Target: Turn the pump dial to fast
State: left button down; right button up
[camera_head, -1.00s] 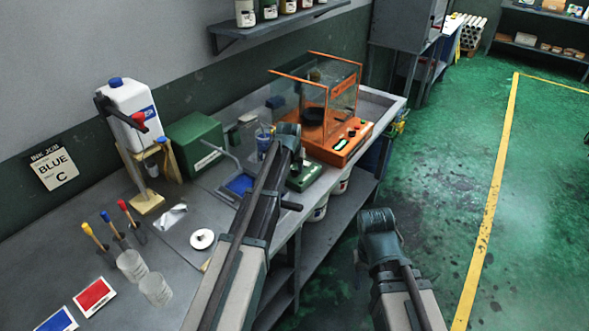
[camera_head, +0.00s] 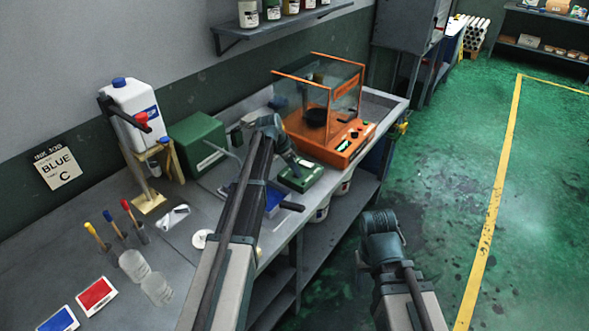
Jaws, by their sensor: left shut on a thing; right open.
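A low green unit (camera_head: 303,178) with small controls on top sits near the bench's front edge, before the orange machine. It looks like the pump; its dial is too small and covered to read. My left gripper (camera_head: 296,164) reaches down onto the unit's top from the upper left. It is shut on a small part there, apparently the dial, which the fingers hide. My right gripper (camera_head: 380,235) is open and empty over the green floor, right of the bench; its fingertips are mostly hidden by its own wrist.
An orange machine (camera_head: 345,147) with clear walls stands just behind the green unit. A green box (camera_head: 197,142), a white jug (camera_head: 134,100) on a stand and a blue tray (camera_head: 277,203) are on the bench. The floor at right is clear.

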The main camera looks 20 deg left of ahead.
pick_arm(q)
jog(key=shift+w+a+m+g, duration=0.1)
jog(key=shift+m+g, duration=0.2)
jog(key=shift+m, duration=0.3)
jog(key=shift+c, duration=2.4)
grip_release()
jog(key=shift+r, duration=0.1)
jog(key=p+v, duration=1.2)
jog(key=v, duration=0.1)
jog(key=shift+a+r+p, duration=0.25)
jog(key=shift+p, duration=0.15)
